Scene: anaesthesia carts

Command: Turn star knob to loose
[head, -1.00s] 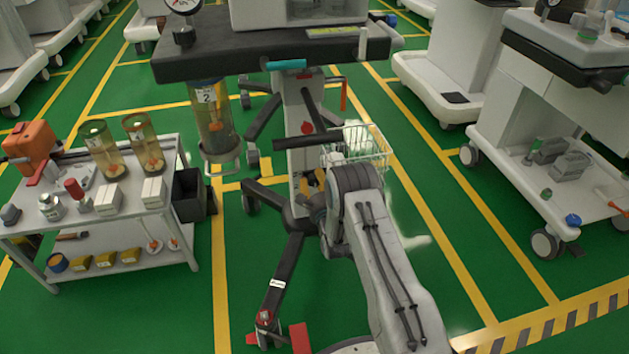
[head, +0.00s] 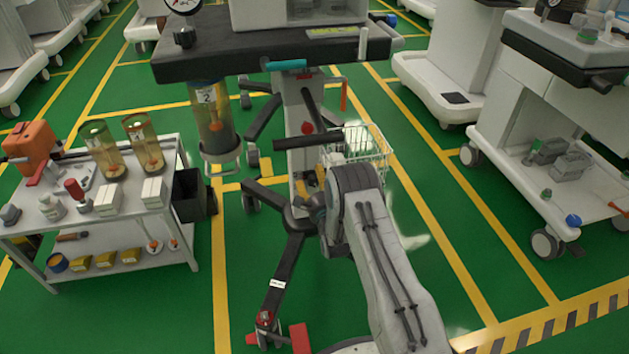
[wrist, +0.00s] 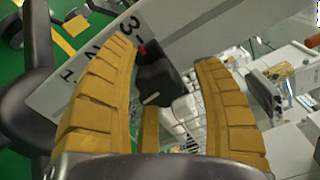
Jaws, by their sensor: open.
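In the wrist view a dark, lobed star knob (wrist: 157,82) with a short white mark on its face sits on a pale plate (wrist: 85,62) printed with digits, of which a 3 and a 1 are readable. In the head view the yellow fingers show only in part beside the cart's white column (head: 305,106), and my arm hides the knob.
A white wire basket (head: 368,145) hangs right of the column. The cart's dark base leg (head: 285,270) reaches toward me. A grey trolley (head: 120,220) with bottles and boxes stands left.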

